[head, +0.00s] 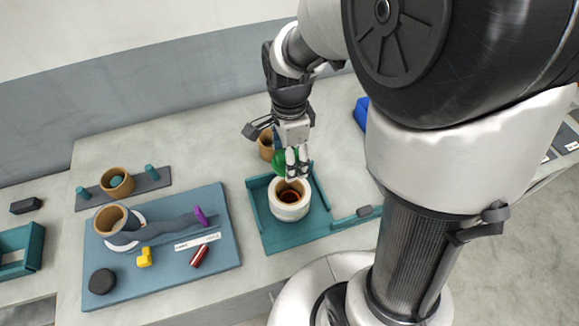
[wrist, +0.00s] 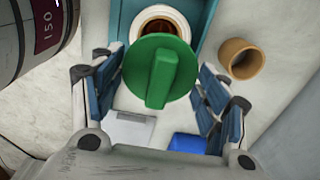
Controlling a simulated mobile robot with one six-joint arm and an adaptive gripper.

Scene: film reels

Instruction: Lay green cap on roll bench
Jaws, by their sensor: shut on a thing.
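My gripper (head: 296,172) is shut on the green cap (wrist: 162,70), a round disc with a raised bar grip; the fingers stand on either side of it in the wrist view. In the head view the green cap (head: 281,160) is partly hidden behind the fingers. It is held up near the back edge of the teal tray (head: 270,240), which bears a white roll (head: 290,208) with a dark reddish centre. In the wrist view the cap covers part of the white roll (wrist: 150,14). I cannot tell which surface is the roll bench.
A tan ring (head: 266,146) stands behind the tray, close to my gripper. A blue board (head: 215,255) at left carries a tan ring, a yellow piece, a purple piece, a red roll and a black disc. A dark rack (head: 150,181) lies behind it. A blue object (head: 361,114) sits at back right.

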